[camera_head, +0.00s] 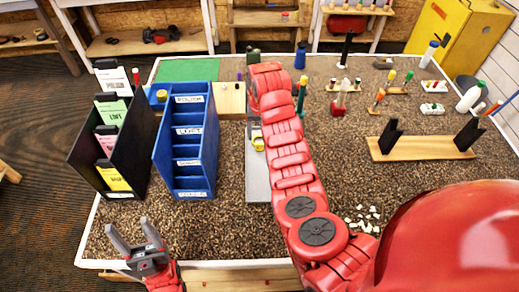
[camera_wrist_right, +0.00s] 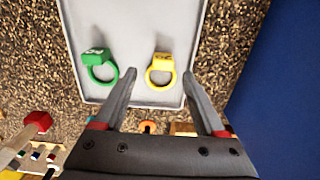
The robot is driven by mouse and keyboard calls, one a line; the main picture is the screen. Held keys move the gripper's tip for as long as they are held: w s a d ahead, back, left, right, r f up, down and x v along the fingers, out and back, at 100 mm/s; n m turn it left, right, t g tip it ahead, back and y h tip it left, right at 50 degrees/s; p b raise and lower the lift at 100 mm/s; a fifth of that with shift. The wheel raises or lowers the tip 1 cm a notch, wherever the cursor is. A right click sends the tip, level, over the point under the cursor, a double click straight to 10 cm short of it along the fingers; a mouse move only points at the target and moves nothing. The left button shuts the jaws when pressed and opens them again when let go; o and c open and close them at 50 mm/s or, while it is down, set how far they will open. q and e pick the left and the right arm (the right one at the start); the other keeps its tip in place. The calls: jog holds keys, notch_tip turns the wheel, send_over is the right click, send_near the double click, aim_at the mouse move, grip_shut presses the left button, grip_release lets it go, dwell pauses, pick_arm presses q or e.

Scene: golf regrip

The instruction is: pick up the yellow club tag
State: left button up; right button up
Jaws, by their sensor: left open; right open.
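The yellow club tag (camera_wrist_right: 160,64), a ring with a block-shaped head, lies on a grey tray (camera_wrist_right: 130,25) in the right wrist view. In the head view the tag (camera_head: 258,144) is partly hidden by my right arm. My right gripper (camera_wrist_right: 160,74) is open and empty. Its fingertips appear on either side of the yellow tag's ring; I cannot tell their height above the tray. A green tag (camera_wrist_right: 99,70) lies left of the yellow one, outside the fingers. My left gripper (camera_head: 129,225) is open and empty at the table's front left.
A blue sorter (camera_head: 186,145) with labelled compartments stands left of the tray, close to my right gripper. A black sorter (camera_head: 110,150) with coloured cards is further left. A wooden stand with black uprights (camera_head: 422,147) is at right. White bits lie near my right arm.

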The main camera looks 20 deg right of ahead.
aim_at(259, 142)
jog(key=f, duration=0.5)
jog(key=shift+s+a, duration=0.1)
jog(key=shift+a, duration=0.15)
jog(key=c, duration=1.1)
jog(key=shift+r, duration=0.1)
